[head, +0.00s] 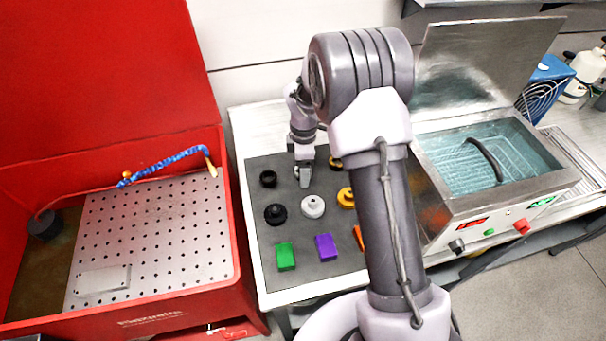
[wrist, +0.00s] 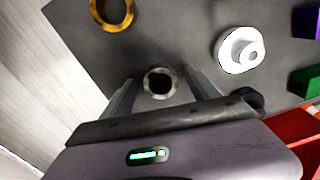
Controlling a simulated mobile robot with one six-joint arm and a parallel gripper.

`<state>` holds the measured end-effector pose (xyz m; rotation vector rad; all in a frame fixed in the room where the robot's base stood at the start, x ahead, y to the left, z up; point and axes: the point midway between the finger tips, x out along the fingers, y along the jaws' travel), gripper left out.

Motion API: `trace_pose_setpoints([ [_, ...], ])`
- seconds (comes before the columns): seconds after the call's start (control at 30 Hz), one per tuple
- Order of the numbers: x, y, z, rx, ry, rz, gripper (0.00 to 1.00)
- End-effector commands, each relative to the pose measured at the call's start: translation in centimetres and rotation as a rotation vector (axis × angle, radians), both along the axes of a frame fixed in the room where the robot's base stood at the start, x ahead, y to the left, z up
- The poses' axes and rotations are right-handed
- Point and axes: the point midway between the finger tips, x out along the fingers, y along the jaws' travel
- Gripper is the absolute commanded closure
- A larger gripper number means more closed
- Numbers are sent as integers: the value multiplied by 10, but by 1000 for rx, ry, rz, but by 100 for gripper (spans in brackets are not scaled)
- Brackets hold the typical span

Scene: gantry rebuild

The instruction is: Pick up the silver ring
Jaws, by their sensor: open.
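The silver ring (wrist: 146,84) lies flat on the dark grey mat (wrist: 185,30) in the wrist view, with its hole facing up. My gripper (wrist: 159,75) is open, with one finger on each side of the ring. A gap shows between the ring and each finger. In the head view my gripper (head: 303,179) points down over the upper middle of the mat (head: 300,275). There the ring is hidden or too small to make out. I cannot tell how far above the mat the fingertips are.
A white flanged part (head: 313,206) and black parts (head: 275,214) lie near my gripper. A gold ring (wrist: 101,10) is farther off. Green (head: 286,256) and purple blocks (head: 326,246) stand in front. A red washer cabinet (head: 235,235) and a water-filled bath (head: 470,165) flank the bench.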

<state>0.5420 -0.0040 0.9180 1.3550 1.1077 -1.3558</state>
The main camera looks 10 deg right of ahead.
Motion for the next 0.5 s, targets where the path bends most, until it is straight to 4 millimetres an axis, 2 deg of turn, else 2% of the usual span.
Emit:
trace_pose_setpoints([
  [0.07,0,0,1,0,0,0,32],
  [0.4,0,0,1,0,0,0,99],
  [0.5,0,0,2,0,0,0,100],
])
